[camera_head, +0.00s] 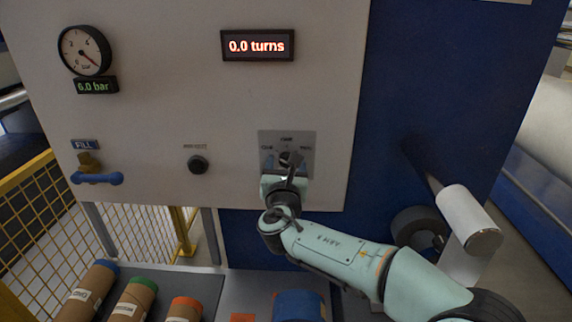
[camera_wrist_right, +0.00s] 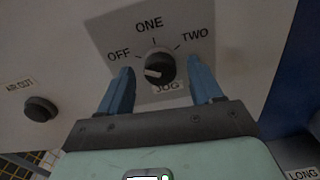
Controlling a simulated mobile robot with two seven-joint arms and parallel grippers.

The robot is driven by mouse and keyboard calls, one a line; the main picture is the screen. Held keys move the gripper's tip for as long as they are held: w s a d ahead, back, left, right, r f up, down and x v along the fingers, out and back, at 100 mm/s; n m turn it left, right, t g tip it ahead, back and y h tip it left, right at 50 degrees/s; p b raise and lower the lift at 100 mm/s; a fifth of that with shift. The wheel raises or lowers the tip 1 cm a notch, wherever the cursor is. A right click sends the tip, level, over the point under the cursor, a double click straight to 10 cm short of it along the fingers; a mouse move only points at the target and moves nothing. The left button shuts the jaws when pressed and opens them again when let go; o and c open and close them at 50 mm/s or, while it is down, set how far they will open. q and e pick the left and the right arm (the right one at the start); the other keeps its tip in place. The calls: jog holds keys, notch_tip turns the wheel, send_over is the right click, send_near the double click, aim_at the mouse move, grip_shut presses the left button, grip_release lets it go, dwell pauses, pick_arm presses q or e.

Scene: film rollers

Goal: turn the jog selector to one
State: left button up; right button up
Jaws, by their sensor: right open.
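The jog selector (camera_wrist_right: 160,66) is a round black knob on a grey plate (camera_wrist_right: 192,15) marked OFF, ONE and TWO, with JOG below. Its white mark is at the knob's left, on the OFF side. In the head view the selector (camera_head: 288,157) is partly hidden by my right gripper (camera_head: 291,168). In the wrist view my right gripper (camera_wrist_right: 156,88) is open, its two blue fingers on either side of the knob with gaps, and nothing held. I cannot tell how far the fingertips are from the plate. My left gripper is not in view.
A black AIR OUT button (camera_wrist_right: 40,108) sits left of the selector. A blue FILL handle (camera_head: 97,179), a gauge (camera_head: 84,50) and a display reading 0.0 turns (camera_head: 257,46) are on the panel. Several rollers (camera_head: 131,300) lie below. A white roller (camera_head: 468,218) stands out right.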

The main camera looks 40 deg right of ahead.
jog(key=shift+c, duration=0.3)
jog(key=c, duration=1)
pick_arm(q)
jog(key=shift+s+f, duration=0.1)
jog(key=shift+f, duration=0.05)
